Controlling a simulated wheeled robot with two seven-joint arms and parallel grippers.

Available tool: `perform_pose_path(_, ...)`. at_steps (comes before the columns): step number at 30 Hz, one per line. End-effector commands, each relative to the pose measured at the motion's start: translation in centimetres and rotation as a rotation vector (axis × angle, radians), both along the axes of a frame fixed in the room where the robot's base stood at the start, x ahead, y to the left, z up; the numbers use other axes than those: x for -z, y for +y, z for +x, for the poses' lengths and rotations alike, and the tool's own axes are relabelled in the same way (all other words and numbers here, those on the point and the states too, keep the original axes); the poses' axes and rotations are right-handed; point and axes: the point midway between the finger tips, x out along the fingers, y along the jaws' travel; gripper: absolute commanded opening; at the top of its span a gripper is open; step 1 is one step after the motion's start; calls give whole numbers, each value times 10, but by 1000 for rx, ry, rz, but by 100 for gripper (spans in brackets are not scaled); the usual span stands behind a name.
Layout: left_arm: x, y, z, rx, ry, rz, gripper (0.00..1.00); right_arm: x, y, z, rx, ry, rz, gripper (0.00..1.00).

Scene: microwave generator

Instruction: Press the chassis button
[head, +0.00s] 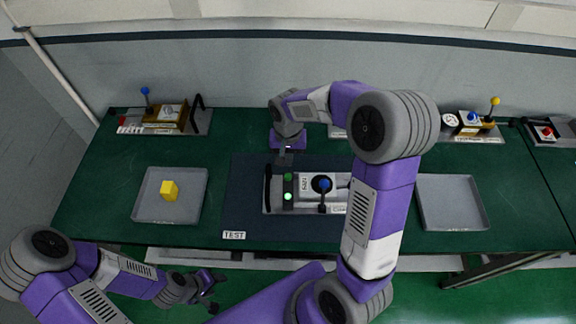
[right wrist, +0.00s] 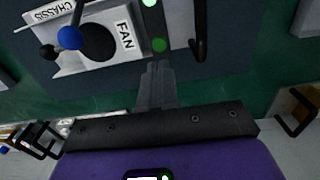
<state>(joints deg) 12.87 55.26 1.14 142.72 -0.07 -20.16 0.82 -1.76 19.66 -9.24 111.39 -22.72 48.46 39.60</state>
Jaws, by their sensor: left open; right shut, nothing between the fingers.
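A device with a grey-white body (head: 312,186) stands on the dark mat in the middle of the table. A black strip on its left side carries a dark green round button (head: 288,177) and a bright, lit green one (head: 288,196). In the right wrist view, the dark green button (right wrist: 158,45) is just beyond my fingertips, and labels read CHASSIS (right wrist: 55,12) and FAN (right wrist: 127,38). My right gripper (head: 285,160) is shut and empty, at the strip's far end; contact cannot be told. My left gripper (head: 212,290) is open and empty in front of the table.
A blue-knobbed lever (head: 323,184) and a black handle (head: 267,188) rise from the device. Other lever devices stand along the back edge.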

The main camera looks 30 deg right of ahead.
Motion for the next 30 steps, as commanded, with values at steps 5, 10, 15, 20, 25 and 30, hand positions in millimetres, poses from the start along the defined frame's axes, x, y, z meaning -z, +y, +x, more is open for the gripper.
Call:
perform_pose_path(5, -2, 0, 0, 0, 0, 0, 51, -33, 0, 1, -1, -4, 0, 0)
perform_pose_path(10, -3, 0, 0, 0, 0, 0, 51, -47, 0, 1, -1, -4, 0, 0)
perform_pose_path(15, -3, 0, 0, 0, 0, 0, 51, -50, 0, 1, -1, -2, 0, 0)
perform_pose_path(20, -3, 0, 0, 0, 0, 0, 51, -49, 0, 1, -1, -3, -1, 0)
perform_pose_path(25, -3, 0, 0, 0, 0, 0, 51, -49, 0, 1, -1, -3, -1, 0)
perform_pose_path(30, -7, 0, 0, 0, 0, 0, 51, -54, 0, 1, -1, -3, -1, 0)
